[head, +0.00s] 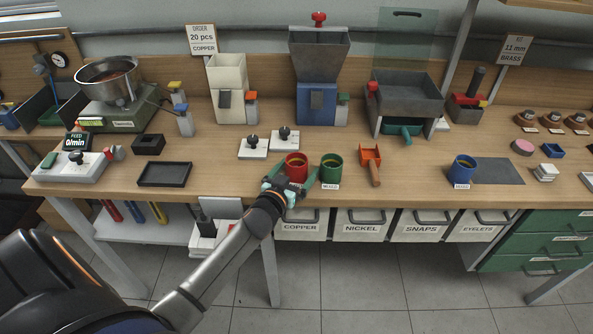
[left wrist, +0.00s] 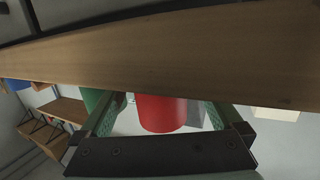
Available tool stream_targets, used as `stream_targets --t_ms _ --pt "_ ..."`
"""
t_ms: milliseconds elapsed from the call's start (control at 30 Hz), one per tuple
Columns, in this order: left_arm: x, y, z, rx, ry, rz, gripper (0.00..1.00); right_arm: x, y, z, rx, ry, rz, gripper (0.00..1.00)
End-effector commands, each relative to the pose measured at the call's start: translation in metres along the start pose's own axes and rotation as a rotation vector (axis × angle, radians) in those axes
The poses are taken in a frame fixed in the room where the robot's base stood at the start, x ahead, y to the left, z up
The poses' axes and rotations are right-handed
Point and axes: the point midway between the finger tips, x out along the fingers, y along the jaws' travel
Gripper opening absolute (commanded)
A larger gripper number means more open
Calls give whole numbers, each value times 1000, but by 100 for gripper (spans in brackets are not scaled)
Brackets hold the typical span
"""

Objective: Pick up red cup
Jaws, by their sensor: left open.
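The red cup (head: 296,167) stands upright near the front edge of the workbench, with a pale label partly showing below it. My left gripper (head: 291,184) is at the bench's front edge, at the near side of the cup. Its green fingers are apart. In the left wrist view the red cup (left wrist: 163,113) shows between the two open fingers (left wrist: 160,118); I cannot tell whether either finger touches it. A green cup (head: 331,168) stands close to the right of the red one. My right gripper is not in view.
A blue cup (head: 461,169) stands farther right, beside a dark grey mat (head: 497,171). An orange scoop (head: 371,166) lies right of the green cup. Two white blocks with black knobs (head: 253,147) stand behind left. A black tray (head: 165,174) lies left. Labelled bins (head: 301,226) hang below the edge.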

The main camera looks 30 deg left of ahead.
Motion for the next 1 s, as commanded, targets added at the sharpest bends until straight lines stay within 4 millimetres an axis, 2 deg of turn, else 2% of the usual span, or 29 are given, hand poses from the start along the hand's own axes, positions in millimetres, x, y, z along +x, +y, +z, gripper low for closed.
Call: stream_targets --t_ms 100,200,467,1000 --pt "16 0 -1 0 1 1 100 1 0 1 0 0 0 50" --pt "22 0 0 1 0 2 100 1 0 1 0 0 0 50" --pt "24 0 0 1 -1 2 100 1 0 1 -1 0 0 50" --pt "24 0 0 0 -1 1 42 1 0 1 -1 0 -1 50"
